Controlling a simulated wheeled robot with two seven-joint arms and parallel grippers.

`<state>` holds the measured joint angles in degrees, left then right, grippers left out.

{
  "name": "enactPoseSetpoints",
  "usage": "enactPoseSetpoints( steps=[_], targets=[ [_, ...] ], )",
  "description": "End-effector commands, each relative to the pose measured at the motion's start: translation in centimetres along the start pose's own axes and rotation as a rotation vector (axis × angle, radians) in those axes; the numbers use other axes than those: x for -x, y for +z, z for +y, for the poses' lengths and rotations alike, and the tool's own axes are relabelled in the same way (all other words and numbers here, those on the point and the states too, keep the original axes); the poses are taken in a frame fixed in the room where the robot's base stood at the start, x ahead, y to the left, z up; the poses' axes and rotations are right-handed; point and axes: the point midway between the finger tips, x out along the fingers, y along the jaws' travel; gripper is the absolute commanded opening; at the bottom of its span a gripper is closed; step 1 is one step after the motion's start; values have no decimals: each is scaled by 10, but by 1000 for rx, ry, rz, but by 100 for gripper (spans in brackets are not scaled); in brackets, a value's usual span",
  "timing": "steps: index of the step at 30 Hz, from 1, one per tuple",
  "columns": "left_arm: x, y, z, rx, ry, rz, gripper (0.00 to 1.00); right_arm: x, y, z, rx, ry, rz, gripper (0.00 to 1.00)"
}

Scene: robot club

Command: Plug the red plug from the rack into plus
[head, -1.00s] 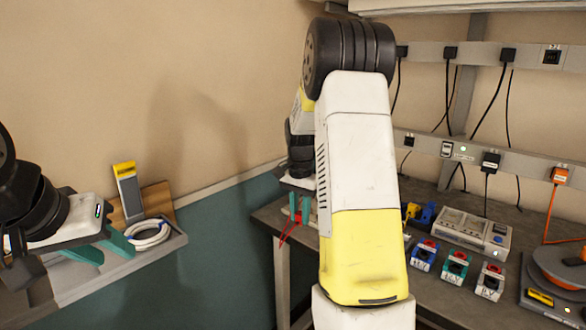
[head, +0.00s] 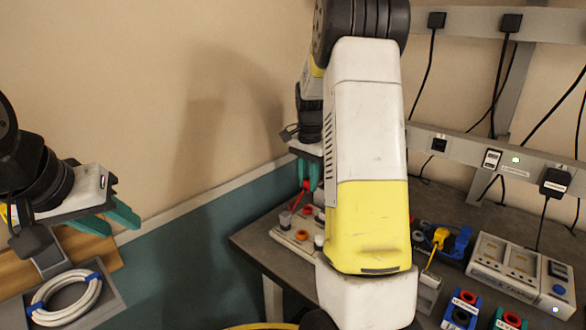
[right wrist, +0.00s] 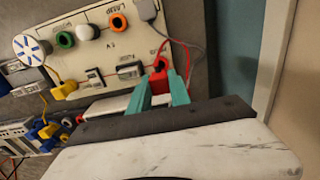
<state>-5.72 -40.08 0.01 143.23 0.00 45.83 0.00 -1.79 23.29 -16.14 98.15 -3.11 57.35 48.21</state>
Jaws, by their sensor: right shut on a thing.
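My right gripper (head: 310,184) is shut on a red plug (right wrist: 159,78), which also shows in the head view (head: 305,188). A red lead runs from the plug. In the right wrist view the teal fingers (right wrist: 160,92) hold the plug over the edge of a cream panel (right wrist: 110,47). I cannot read which one is marked plus. My left gripper (head: 106,224) is open and empty at the left, away from the bench.
The dark bench (head: 262,245) holds the cream panel, a yellow plug (head: 439,238), a grey device (head: 515,265) and labelled socket blocks (head: 463,310). My right arm hides the bench middle. A coiled white cable (head: 66,298) lies in a tray at lower left. Leads hang along the wall.

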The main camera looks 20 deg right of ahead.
Motion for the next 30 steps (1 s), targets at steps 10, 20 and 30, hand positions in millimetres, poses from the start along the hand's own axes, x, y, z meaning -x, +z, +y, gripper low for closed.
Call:
enactPoseSetpoints(
  steps=[10, 20, 30],
  targets=[
    [0, 0, 0, 0, 0, 1, 36, -17, 0, 0, 0, 1, -1, 0],
    [0, 0, 0, 0, 0, 0, 36, -42, 0, 0, 0, 1, 0, 0],
    [0, 0, 0, 0, 0, 0, 36, -53, 0, 0, 0, 0, 0, 0]
  ],
)
